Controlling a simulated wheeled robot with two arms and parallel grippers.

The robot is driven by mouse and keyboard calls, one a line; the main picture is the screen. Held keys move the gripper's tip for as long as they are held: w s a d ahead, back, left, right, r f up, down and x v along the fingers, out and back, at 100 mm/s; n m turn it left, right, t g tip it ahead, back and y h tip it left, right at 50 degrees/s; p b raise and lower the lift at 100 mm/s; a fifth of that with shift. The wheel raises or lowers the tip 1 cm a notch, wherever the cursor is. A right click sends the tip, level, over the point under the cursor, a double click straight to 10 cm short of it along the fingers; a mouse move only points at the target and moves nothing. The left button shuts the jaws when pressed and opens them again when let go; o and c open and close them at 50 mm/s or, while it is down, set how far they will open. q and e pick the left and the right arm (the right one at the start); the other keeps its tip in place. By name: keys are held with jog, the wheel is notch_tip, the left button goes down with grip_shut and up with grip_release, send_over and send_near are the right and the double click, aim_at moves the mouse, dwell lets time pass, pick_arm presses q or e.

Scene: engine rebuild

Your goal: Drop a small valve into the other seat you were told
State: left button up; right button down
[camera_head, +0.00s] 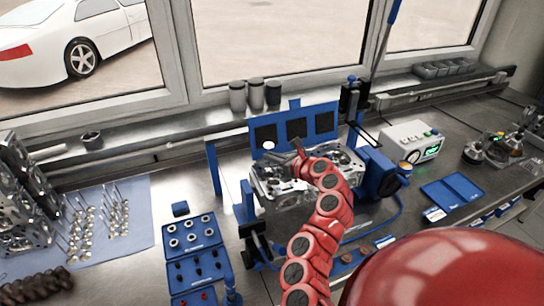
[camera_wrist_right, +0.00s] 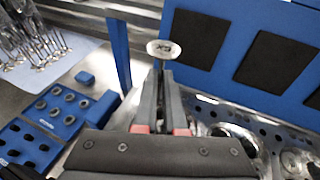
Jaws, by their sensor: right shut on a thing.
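My right gripper (camera_head: 296,147) is above the metal cylinder head (camera_head: 285,183) in the blue fixture. It is shut on a small valve, whose round pale head shows in the head view (camera_head: 268,146). In the right wrist view the valve head (camera_wrist_right: 163,49) stands beyond the dark fingertips (camera_wrist_right: 161,85) and carries a mark that looks like "EX". The stem runs down between the fingers and is partly hidden. Part of the cylinder head with round openings (camera_wrist_right: 295,160) shows at the lower right of the wrist view. My arm hides part of the cylinder head. My left gripper is not in view.
A blue panel with black pads (camera_head: 298,127) stands behind the cylinder head. Several valves (camera_head: 115,207) stand on a light blue cloth at left. Blue trays of small parts (camera_head: 190,233) lie left of the fixture. A white device (camera_head: 410,142) is at right.

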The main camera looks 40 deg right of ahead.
aim_at(270, 170)
jog(key=shift+f+b, duration=1.4)
jog(key=shift+f, duration=1.5)
jog(key=c, duration=0.9)
grip_release()
jog(key=shift+s, duration=0.1)
jog(key=shift+s+d+r+b, duration=0.1)
jog(key=shift+s+b, duration=0.2)
jog(key=shift+s, duration=0.2)
jog(key=shift+p+v, duration=3.5)
jog(key=shift+v, duration=4.65)
